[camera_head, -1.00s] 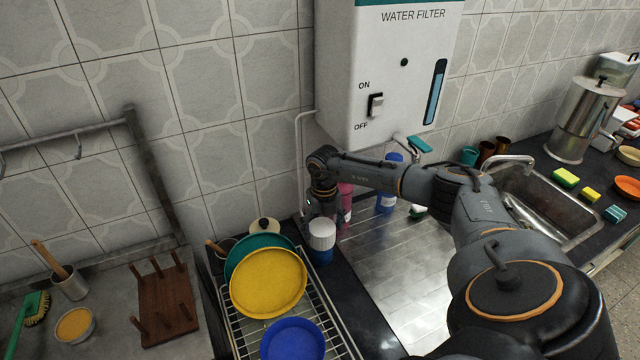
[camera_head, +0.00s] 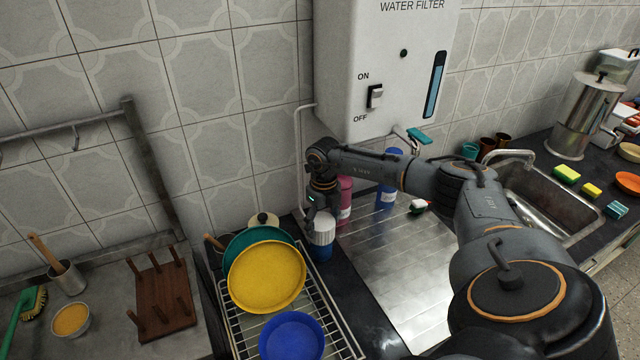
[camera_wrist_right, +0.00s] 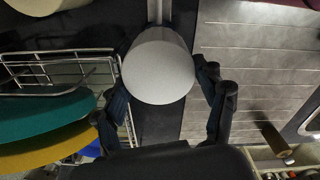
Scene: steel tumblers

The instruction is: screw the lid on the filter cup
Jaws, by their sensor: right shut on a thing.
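The filter cup (camera_head: 319,251) is blue and stands upright on the dark counter strip between the dish rack and the steel drainboard. Its white ribbed lid (camera_head: 321,228) sits on top of it in the head view. My right gripper (camera_head: 320,212) points down over the lid, its fingers around the lid's sides. In the right wrist view the round pale top of the lid (camera_wrist_right: 158,70) lies between the two dark fingers and hides the cup below. The join between lid and cup is too small to judge. My left gripper is not in view.
A dish rack (camera_head: 343,338) with yellow, green and blue dishes stands close on the left. A pink bottle (camera_head: 345,199) and a blue bottle (camera_head: 387,192) stand behind. The water filter (camera_head: 388,70) hangs above. The steel drainboard (camera_head: 400,260) is mostly clear.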

